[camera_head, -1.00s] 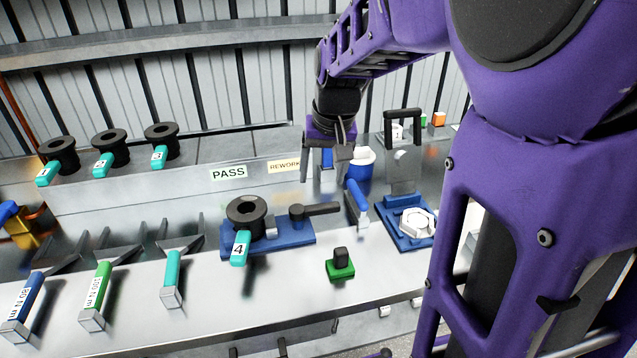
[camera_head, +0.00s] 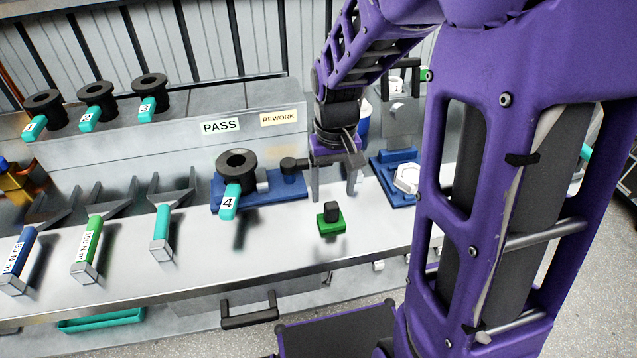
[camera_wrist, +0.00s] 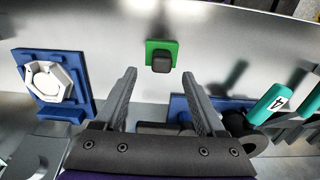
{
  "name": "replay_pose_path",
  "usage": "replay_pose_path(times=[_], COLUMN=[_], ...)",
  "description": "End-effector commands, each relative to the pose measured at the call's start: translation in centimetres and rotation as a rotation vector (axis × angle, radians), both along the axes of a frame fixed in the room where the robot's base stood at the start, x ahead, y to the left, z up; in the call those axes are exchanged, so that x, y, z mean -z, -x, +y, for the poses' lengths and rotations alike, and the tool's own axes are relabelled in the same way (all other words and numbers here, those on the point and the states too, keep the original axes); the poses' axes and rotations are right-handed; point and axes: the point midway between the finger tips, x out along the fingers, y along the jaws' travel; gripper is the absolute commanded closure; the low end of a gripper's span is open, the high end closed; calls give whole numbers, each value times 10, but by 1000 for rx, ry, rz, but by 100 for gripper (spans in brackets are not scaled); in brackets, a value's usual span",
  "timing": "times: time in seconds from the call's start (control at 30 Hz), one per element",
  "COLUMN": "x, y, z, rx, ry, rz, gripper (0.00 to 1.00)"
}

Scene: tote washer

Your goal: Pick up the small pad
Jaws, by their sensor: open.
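The small pad (camera_head: 330,223) is a green square with a dark block (camera_head: 331,210) standing on it. It lies on the metal bench near its front edge in the head view. In the wrist view the pad (camera_wrist: 161,46) shows top centre, beyond my fingertips, with the dark block (camera_wrist: 161,63) on it. My gripper (camera_head: 334,192) is open and empty, pointing down just behind and above the pad, apart from it.
A blue fixture (camera_head: 290,186) with a black ring tagged 4 (camera_head: 238,165) stands left of my gripper. A blue stand (camera_head: 385,168) with a white hexagonal part (camera_head: 407,178) is to the right. Several forked tools (camera_head: 161,230) lie left. Bench around the pad is clear.

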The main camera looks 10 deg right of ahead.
Motion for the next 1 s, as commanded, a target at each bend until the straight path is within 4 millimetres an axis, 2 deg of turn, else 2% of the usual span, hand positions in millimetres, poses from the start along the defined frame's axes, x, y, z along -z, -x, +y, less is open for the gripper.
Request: replay_pose_path(times=[0.23,0.5,0.8,0.87,1.0], x=[19,57,61,61,61], y=[2,5,4,4,4], z=[1,3,3,2,2], rx=[-1,0,0,0,0], ry=[0,0,0,0,0], rz=[3,2,-1,-1,-1], gripper=[28,28,28,36,62])
